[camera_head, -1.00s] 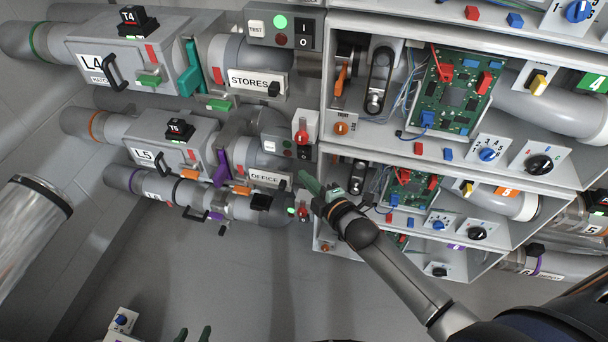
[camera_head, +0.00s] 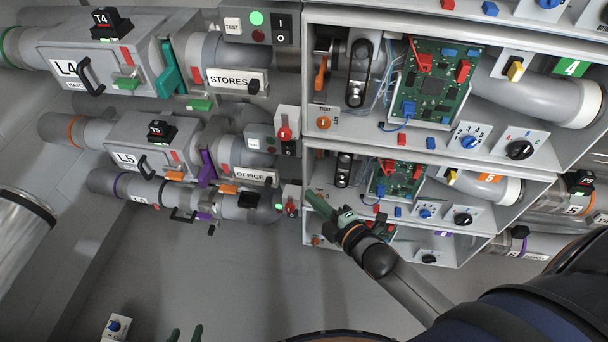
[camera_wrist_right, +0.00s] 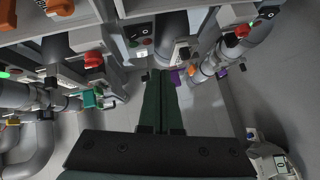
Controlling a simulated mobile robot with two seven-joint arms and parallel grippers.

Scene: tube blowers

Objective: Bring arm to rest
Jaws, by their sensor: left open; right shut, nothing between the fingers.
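My right gripper (camera_head: 318,203) reaches in from the lower right in the head view. Its dark green fingers are shut with nothing between them. The tips are in front of the lower left corner of the shelf cabinet, just right of the red switch (camera_head: 291,209) on the L6 line; I cannot tell the exact gap. In the right wrist view the closed fingers (camera_wrist_right: 159,90) point ahead toward the pipes and panels. My left gripper (camera_head: 186,334) shows only as two green fingertips at the bottom edge of the head view. They stand apart, open and empty.
The cabinet (camera_head: 304,100) holds circuit boards (camera_head: 436,85), levers and knobs. Tube units L4 (camera_head: 130,65) and L5 (camera_head: 155,145) are at the left. A small box with a blue knob (camera_head: 115,326) is at bottom left.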

